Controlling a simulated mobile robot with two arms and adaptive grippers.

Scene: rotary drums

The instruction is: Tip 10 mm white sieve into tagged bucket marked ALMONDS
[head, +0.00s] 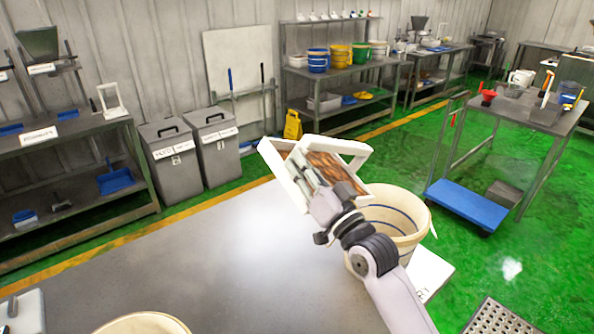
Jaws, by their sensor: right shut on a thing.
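My right gripper (306,172) is shut on the white sieve (284,176), a square white frame with brown pieces inside it. My arm hides part of the bucket's front. No ALMONDS marking is readable on the bucket. My left gripper is not in view.
Another cream bucket (142,324) shows only its rim at the bottom edge of the grey table (215,265). A white card (430,272) lies right of the striped bucket. Two grey lidded bins (172,160) stand behind.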

